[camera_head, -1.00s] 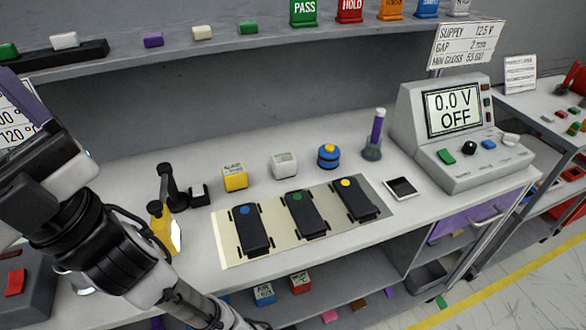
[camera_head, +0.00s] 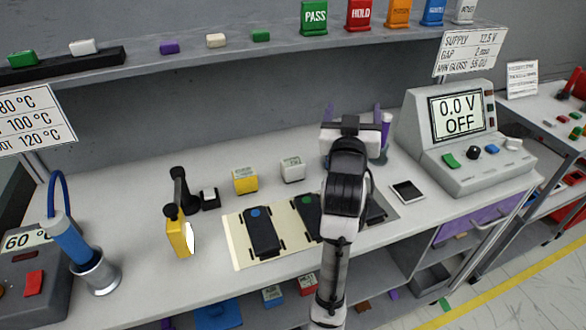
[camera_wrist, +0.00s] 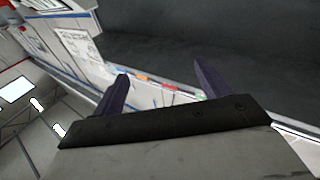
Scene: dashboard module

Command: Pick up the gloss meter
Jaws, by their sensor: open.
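I cannot tell for sure which item is the gloss meter. Small labelled boxes stand on the bench, a yellow one (camera_head: 245,184) and a pale grey one (camera_head: 293,173); their labels are too small to read. A yellow handheld device (camera_head: 179,238) with a bright white face stands farther left. My gripper (camera_head: 353,112) is raised over the right part of the bench, right of these boxes. Its two purple fingers are spread with nothing between them. The wrist view also shows the open fingers (camera_wrist: 161,75), facing wall and distant furniture rather than the boxes.
A mat (camera_head: 236,246) bears dark car-like pieces, the right one mostly behind my arm. A power supply (camera_head: 470,150) reads 0.0 V OFF. A black stand (camera_head: 181,190), a blue tool in a metal cup (camera_head: 100,277) and an overhead shelf (camera_head: 180,62) limit room.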

